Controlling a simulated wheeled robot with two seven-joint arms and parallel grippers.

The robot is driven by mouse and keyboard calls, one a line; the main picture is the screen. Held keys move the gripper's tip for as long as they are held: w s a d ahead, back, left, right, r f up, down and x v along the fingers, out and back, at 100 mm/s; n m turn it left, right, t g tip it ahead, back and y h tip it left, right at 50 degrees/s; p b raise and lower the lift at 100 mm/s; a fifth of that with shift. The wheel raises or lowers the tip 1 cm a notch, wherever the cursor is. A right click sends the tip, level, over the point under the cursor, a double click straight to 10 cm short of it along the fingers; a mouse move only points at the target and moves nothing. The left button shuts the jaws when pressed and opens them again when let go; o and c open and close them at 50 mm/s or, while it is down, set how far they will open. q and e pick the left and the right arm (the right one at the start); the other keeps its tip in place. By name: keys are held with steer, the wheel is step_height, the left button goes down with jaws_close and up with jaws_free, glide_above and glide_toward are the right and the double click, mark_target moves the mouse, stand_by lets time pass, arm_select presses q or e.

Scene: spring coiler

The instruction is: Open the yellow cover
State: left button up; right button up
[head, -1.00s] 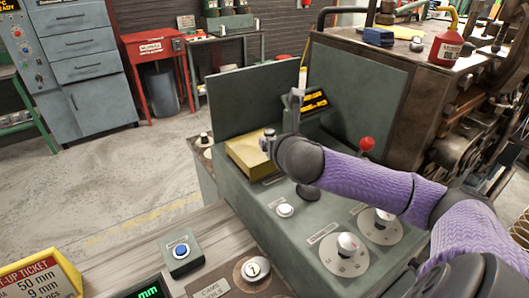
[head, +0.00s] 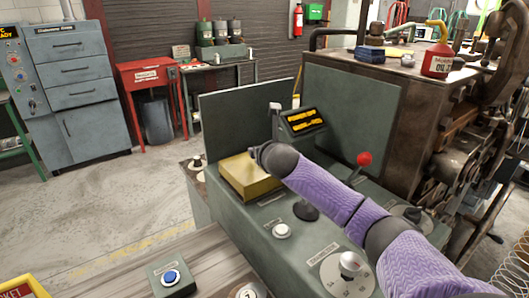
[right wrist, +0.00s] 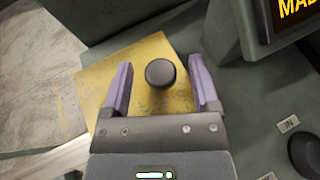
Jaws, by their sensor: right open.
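The yellow cover (head: 240,173) lies flat on top of the green console, at its left front, and looks closed. In the right wrist view the cover (right wrist: 105,75) fills the middle, with a round black knob (right wrist: 160,73) on it. My right gripper (right wrist: 160,64) is open above the cover, with one purple finger on each side of the knob and a gap to both. In the head view the wrist of my right arm hides the knob and most of the gripper (head: 257,153). My left gripper is not in view.
A display box (head: 302,122) with yellow text stands just behind the cover. A lever with a red ball (head: 364,159), a white button (head: 281,231) and dials are on the console. A tall green panel (head: 240,118) rises behind the cover.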

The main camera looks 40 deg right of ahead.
jaws_close()
stand_by(1.4)
